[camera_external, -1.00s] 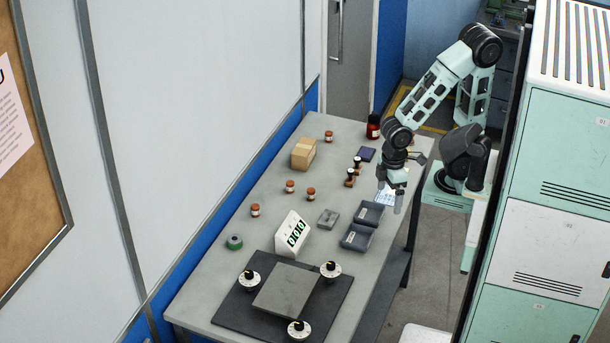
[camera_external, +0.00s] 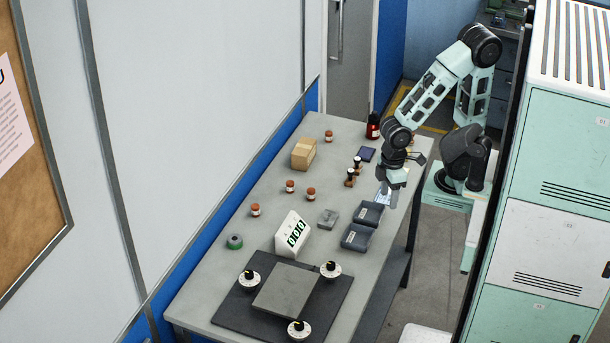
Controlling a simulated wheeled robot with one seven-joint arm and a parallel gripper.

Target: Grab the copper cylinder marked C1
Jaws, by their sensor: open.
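Several small copper-coloured cylinders with pale labels stand apart on the grey bench. One is at the far end (camera_external: 328,136). Others stand at the left middle (camera_external: 290,186), beside it to the right (camera_external: 311,194), and nearer the front left (camera_external: 255,210). The label marks are too small to read, so I cannot tell which is C1. My gripper (camera_external: 390,199) is open over the bench's right edge, pointing down, near the dark trays. It is well to the right of these cylinders and holds nothing that I can see.
Two dark trays (camera_external: 355,237) and a grey block (camera_external: 327,219) lie mid-bench. A plate with dials (camera_external: 287,290) fills the front.

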